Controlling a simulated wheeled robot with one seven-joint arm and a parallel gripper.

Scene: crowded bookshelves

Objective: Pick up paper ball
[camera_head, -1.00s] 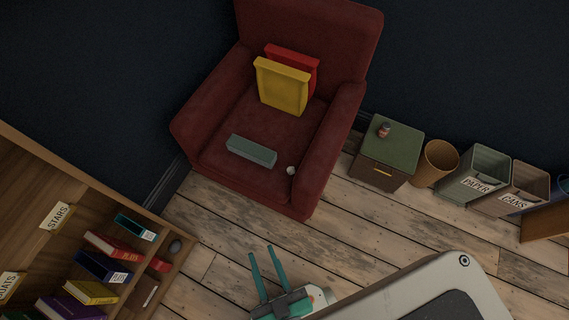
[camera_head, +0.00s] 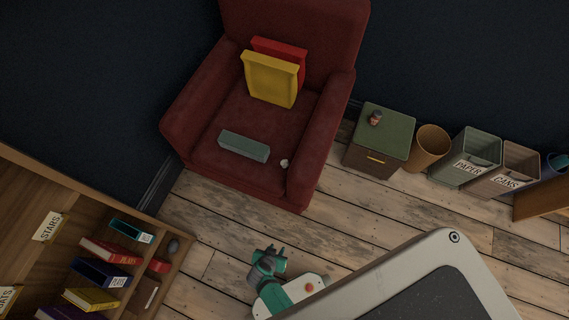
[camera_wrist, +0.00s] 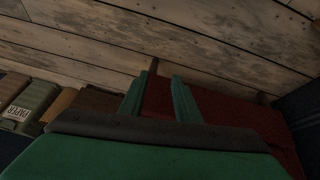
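A small whitish paper ball (camera_head: 284,163) lies on the seat of the dark red armchair (camera_head: 235,178), near its front right. It sits just right of a grey-green block (camera_head: 243,146). My gripper (camera_head: 268,262) is over the wooden floor in front of the chair, apart from the ball. In the wrist view its two green fingers (camera_wrist: 158,88) stand apart with nothing visible between them. The red chair (camera_wrist: 225,108) shows beyond them there. I cannot make out the ball in the wrist view.
Yellow (camera_head: 271,80) and red (camera_head: 281,47) bag-like items lean on the chair back. Right of the chair stand a green-topped cabinet (camera_head: 384,130), a round bin (camera_head: 430,147), and bins labelled PAPER (camera_head: 468,165) and CANS (camera_head: 506,181). A bookshelf (camera_head: 40,185) is at the left.

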